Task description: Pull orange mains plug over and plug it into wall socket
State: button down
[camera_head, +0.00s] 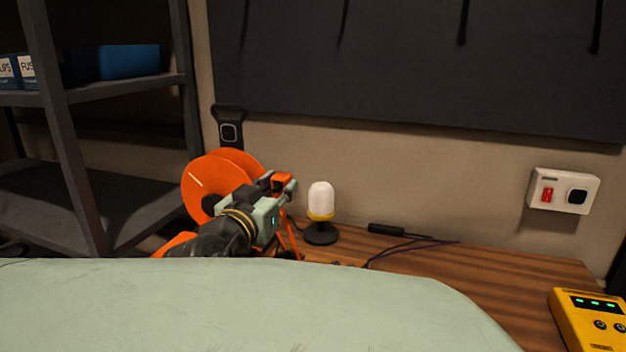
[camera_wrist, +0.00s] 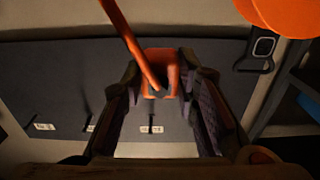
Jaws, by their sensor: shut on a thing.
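My gripper (camera_head: 285,184) is shut on the orange mains plug (camera_head: 282,179), held above the desk in front of an orange cable reel (camera_head: 208,186). In the wrist view the plug (camera_wrist: 160,72) sits between the two fingers of my gripper (camera_wrist: 160,85), and an orange cable (camera_wrist: 125,32) runs from it toward the top. The white wall socket (camera_head: 564,191) is on the wall at the far right, well apart from the plug. It has a red switch and a dark square outlet. The plug's pins are hidden.
A white and yellow lamp (camera_head: 321,212) stands just right of my gripper. A black probe (camera_head: 387,230) with a dark lead lies on the wooden desk (camera_head: 510,280). A yellow meter (camera_head: 590,322) is at the front right. Dark shelving (camera_head: 95,180) stands at the left.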

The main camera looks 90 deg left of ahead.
jog(key=w+d+f+b, duration=0.25)
jog(key=w+d, duration=0.35)
jog(key=w, duration=1.5)
jog(key=w+d+f+b, duration=0.1)
jog(key=w+d+f, duration=0.35)
jog(key=w, duration=1.65)
jog(key=w+d+f+b, duration=0.15)
jog(key=w+d, duration=0.65)
jog(key=w, duration=1.4)
jog(key=p+x, duration=0.1)
jog(key=x, duration=2)
jog(key=shift+a+r+p, duration=0.15)
jog(key=shift+a+p, duration=0.05)
jog(key=shift+p, duration=0.1)
jog(key=shift+w+a, duration=0.15)
jog(key=shift+a, duration=0.45)
jog(key=shift+b, duration=0.3)
